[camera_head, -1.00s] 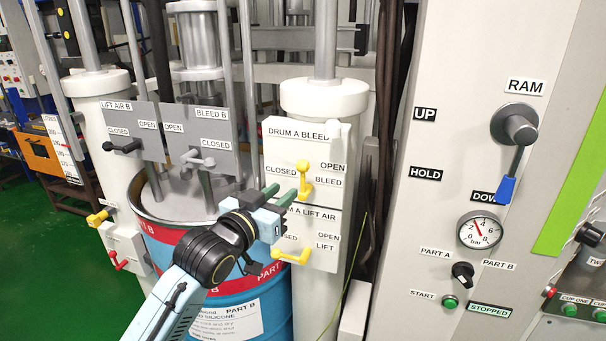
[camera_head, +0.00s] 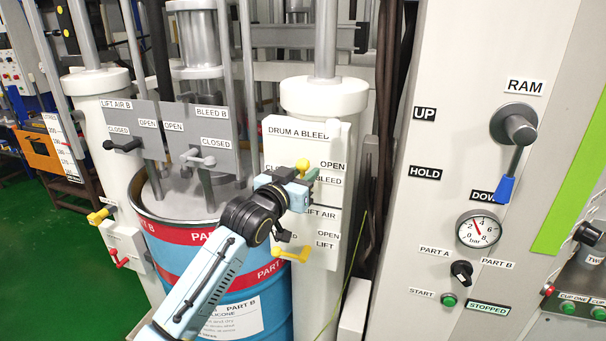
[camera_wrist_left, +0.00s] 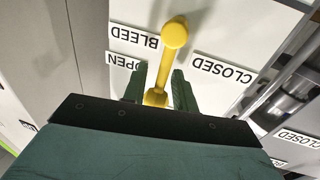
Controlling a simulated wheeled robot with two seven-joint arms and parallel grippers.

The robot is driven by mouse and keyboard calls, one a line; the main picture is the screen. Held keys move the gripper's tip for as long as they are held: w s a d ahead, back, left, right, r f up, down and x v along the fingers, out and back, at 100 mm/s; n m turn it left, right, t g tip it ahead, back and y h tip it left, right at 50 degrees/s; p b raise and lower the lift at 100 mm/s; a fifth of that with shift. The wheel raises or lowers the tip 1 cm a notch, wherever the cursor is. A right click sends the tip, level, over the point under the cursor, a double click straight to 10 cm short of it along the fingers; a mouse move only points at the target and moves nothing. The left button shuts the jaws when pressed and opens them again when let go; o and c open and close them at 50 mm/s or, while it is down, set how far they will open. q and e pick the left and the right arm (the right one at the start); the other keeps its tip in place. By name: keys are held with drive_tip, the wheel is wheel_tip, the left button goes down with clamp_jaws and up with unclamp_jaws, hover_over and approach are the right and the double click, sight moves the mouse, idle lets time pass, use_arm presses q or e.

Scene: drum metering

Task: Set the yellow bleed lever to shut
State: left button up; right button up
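The yellow bleed lever (camera_head: 302,165) is on the white DRUM A BLEED panel (camera_head: 285,145). Its knob points up, between the CLOSED label on the left and the OPEN label on the right. My left gripper (camera_head: 306,180) is at the lever, its fingers in front of the panel and hiding the lever's lower part. In the left wrist view the lever (camera_wrist_left: 166,62) stands between the two green fingers (camera_wrist_left: 160,88), with gaps visible beside it. The fingers look open around it. My right gripper is not in view.
A yellow lift air lever (camera_head: 291,254) sits just below my left wrist. Grey Lift Air B and Bleed B panels with levers (camera_head: 198,158) are to the left, above a blue and red drum (camera_head: 262,290). A ram control cabinet (camera_head: 450,140) stands right.

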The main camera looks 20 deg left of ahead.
use_arm(q)
clamp_jaws()
drive_tip(key=shift+a+r, duration=0.1)
